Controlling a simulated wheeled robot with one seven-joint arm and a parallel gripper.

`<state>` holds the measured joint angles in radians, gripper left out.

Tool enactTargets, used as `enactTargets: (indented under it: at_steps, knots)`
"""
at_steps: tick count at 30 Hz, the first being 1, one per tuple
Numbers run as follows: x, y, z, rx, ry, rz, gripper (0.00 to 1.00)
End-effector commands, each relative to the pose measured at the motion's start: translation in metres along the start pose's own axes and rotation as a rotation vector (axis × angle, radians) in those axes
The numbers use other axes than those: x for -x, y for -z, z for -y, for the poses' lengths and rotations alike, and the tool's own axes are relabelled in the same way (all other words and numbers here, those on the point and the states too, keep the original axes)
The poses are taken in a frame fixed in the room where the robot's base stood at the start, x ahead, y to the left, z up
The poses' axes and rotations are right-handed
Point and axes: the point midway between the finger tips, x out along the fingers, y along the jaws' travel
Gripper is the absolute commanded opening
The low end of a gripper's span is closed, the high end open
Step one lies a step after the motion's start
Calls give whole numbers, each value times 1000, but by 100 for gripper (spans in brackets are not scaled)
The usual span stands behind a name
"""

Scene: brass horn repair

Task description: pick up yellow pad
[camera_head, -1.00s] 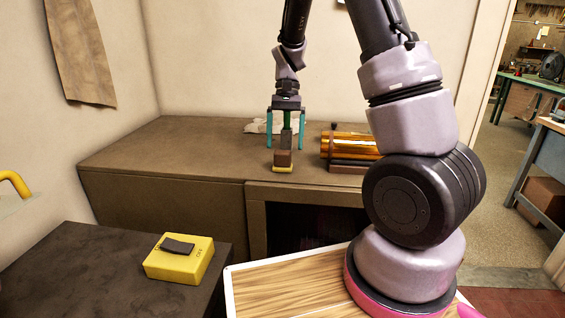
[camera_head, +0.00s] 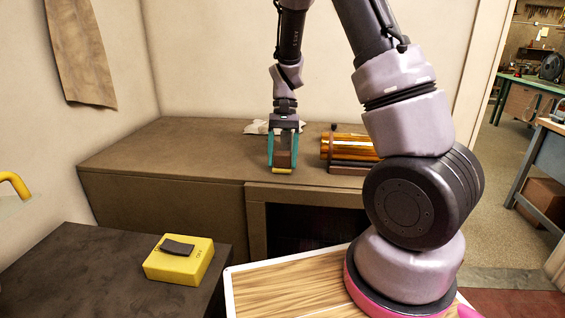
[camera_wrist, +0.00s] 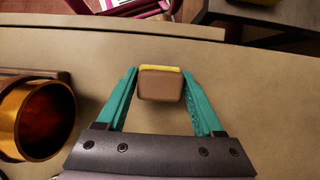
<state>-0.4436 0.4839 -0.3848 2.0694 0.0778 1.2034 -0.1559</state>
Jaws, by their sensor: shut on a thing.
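The yellow pad (camera_head: 282,170) is a thin yellow layer under a brown block (camera_head: 284,159) on the brown workbench (camera_head: 200,150). In the wrist view the pad (camera_wrist: 160,68) shows as a narrow yellow edge beyond the brown block (camera_wrist: 160,87). My gripper (camera_head: 282,165) has its teal fingers down on both sides of the block and is shut on it. The wrist view shows the gripper (camera_wrist: 160,80) with one finger on each side. Whether the pad still touches the bench is hard to tell.
Brass tubes (camera_head: 345,147) lie on a wooden stand just right of my gripper. A white cloth (camera_head: 258,127) lies behind. A yellow box (camera_head: 180,264) with a dark piece on top is on the dark table at front left. The bench's left side is clear.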

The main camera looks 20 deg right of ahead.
Motion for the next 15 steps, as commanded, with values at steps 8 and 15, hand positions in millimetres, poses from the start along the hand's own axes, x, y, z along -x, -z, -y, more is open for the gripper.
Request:
enactTargets:
  at_steps: [8,15]
  knots:
    - [22,-8,0,2,3,-4,14]
    - [67,-27,0,2,3,-4,14]
